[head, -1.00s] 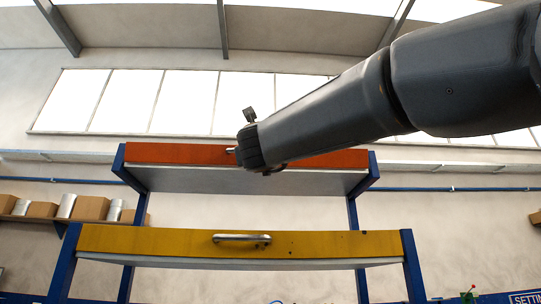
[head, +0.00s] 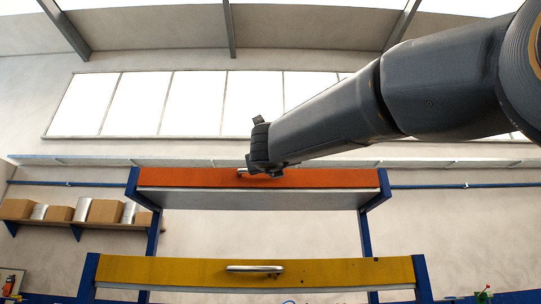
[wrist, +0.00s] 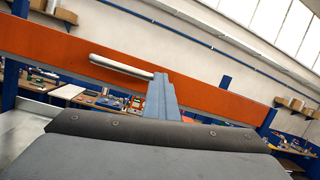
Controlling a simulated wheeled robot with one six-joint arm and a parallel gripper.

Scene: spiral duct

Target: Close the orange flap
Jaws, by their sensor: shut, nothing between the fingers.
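The orange flap (head: 325,178) spans two blue posts in the upper part of the rack in the head view, with a pale underside below its orange face. In the wrist view the orange flap (wrist: 215,97) runs slanting across the picture, and its silver bar handle (wrist: 120,67) sits left of centre. My gripper (wrist: 160,80) is shut and empty. Its fingertips overlap the handle's right end in the wrist view; I cannot tell whether they touch. In the head view my gripper (head: 262,172) is in front of the flap's middle, and my arm's end partly hides the handle (head: 244,170).
A yellow panel (head: 180,271) with a silver handle (head: 255,269) is below the orange flap. Blue posts (head: 365,235) stand at the sides. A wall shelf with boxes (head: 105,211) is at the left. The wrist view shows a cluttered workbench (wrist: 95,98) beyond the flap.

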